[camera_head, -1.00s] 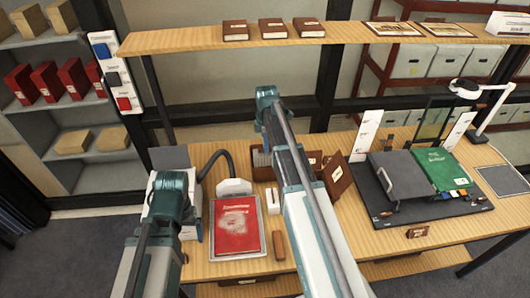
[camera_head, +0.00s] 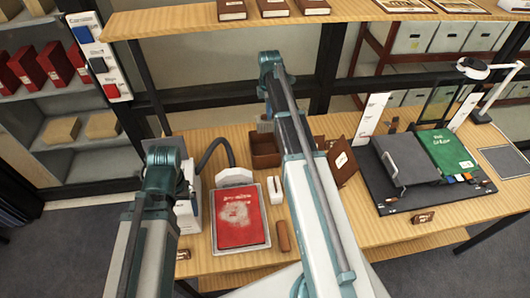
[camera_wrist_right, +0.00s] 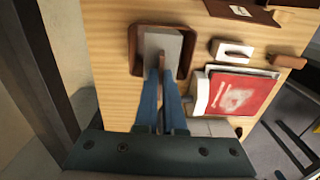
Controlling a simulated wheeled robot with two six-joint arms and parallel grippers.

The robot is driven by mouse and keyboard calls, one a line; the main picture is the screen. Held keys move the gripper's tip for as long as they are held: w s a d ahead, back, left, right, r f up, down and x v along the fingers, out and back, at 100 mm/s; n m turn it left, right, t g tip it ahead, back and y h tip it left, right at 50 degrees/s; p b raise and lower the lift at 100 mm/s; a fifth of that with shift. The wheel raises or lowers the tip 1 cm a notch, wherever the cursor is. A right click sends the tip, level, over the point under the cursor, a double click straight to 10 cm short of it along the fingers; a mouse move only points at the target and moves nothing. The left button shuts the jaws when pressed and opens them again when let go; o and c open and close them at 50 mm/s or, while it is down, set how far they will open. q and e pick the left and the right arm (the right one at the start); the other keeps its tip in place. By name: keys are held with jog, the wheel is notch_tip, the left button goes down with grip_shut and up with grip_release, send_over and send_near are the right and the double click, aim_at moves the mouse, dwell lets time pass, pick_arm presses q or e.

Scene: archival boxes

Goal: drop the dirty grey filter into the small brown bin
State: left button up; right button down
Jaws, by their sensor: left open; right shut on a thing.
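The grey filter (camera_wrist_right: 163,45) is a flat, light grey panel in the right wrist view; a ribbed grey piece of it shows beside my right arm in the head view (camera_head: 264,125). My right gripper (camera_wrist_right: 166,72) has its blue fingers shut on the filter's near edge. The small brown bin (camera_wrist_right: 132,50) lies behind and around the filter in the right wrist view. In the head view the bin (camera_head: 265,161) stands open on the table, partly hidden by my right arm. The filter appears over its opening; I cannot tell how high. My left gripper is not in view.
A red book (camera_head: 240,218) on a tray, a white block (camera_head: 275,190) and a brown block (camera_head: 283,236) lie in front of the bin. A shelf (camera_head: 180,22) runs above the table.

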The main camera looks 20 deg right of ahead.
notch_tip(320, 180, down, 4)
jog(key=b, duration=0.3)
jog(key=shift+f+b, duration=0.25)
jog(key=shift+b, duration=0.1)
jog(key=c, duration=0.9)
grip_release()
jog(key=shift+c, duration=0.2)
jog(key=shift+r, duration=0.15)
notch_tip(320, 180, up, 14)
jog(key=p, duration=1.4)
jog(key=shift+s+f, duration=0.1)
jog(key=shift+f, duration=0.15)
